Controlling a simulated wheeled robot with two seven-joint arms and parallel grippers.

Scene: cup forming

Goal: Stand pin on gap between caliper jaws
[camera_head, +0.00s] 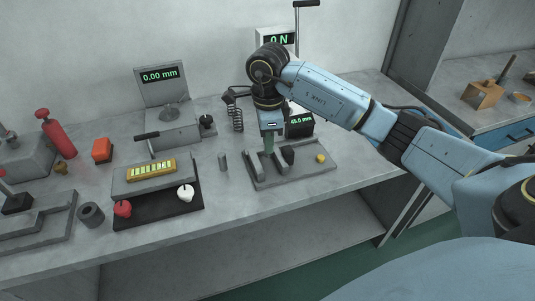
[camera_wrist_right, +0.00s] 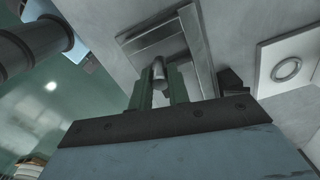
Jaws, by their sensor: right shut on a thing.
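My right gripper (camera_head: 268,143) points down over the left part of the caliper fixture (camera_head: 262,181). In the wrist view its two green fingers (camera_wrist_right: 161,90) are shut on a short grey metal pin (camera_wrist_right: 159,72), whose end shows between them. The fixture is a grey tray, which also shows beyond the fingers in the wrist view (camera_wrist_right: 134,50). A dark jaw block (camera_head: 288,153) stands just right of the fingers. The gap between the jaws is mostly hidden, and I cannot tell whether the pin touches the fixture. My left gripper is not in view.
The caliper display (camera_head: 299,122) reads about 45.0 mm. A yellow knob (camera_head: 320,158) sits at the tray's right. A small grey cylinder (camera_head: 222,161) stands on the bench left of the tray. The bench front is clear.

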